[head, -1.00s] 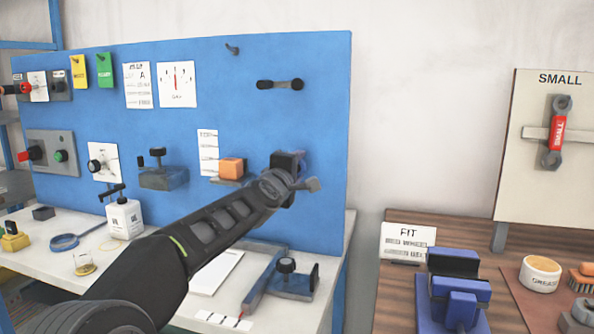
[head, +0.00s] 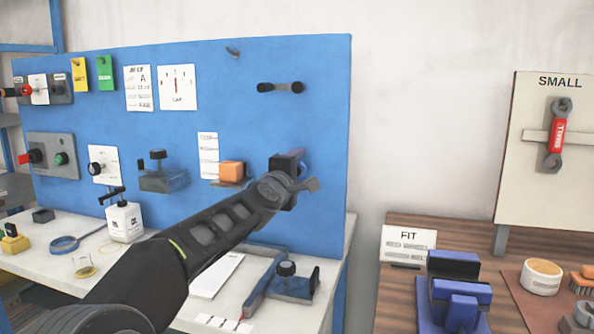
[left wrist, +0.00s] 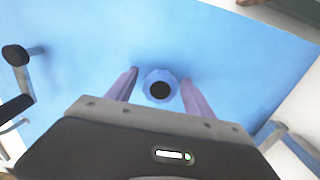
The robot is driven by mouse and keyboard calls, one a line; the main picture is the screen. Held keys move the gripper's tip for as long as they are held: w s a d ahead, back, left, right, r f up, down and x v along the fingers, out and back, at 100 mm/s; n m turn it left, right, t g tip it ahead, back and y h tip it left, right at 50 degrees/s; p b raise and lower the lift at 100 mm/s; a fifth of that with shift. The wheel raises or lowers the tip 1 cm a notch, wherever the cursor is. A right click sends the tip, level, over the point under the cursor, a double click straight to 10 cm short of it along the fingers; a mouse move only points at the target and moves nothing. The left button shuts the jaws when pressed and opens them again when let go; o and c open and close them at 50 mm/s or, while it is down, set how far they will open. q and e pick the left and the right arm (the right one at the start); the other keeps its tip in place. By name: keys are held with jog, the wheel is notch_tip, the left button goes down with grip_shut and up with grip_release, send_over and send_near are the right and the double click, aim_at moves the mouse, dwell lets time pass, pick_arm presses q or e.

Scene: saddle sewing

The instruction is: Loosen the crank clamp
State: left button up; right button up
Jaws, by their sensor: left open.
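My left gripper (head: 300,178) reaches from the left to the right part of the blue panel, beside a dark block (head: 284,163) that it partly hides. In the left wrist view its two fingers (left wrist: 160,92) are open, one on each side of a round faceted blue knob (left wrist: 151,76) with a black centre. I see no clear contact. I cannot tell for sure which part is the crank clamp. A crank-like arm with a black knob (left wrist: 16,55) shows at the left of the wrist view. My right gripper is not in view.
A dark bar with two round ends (head: 280,87) is on the blue panel (head: 225,105) above. An orange block (head: 231,171) sits just left of my gripper. A black-knobbed fixture (head: 290,282) stands on the white bench below. Blank wall lies right of the panel.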

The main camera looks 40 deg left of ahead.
pick_arm(q)
jog(key=v, duration=0.7)
jog(key=shift+s+d, duration=0.15)
jog(key=shift+s, duration=0.25)
jog(key=shift+f, duration=0.1)
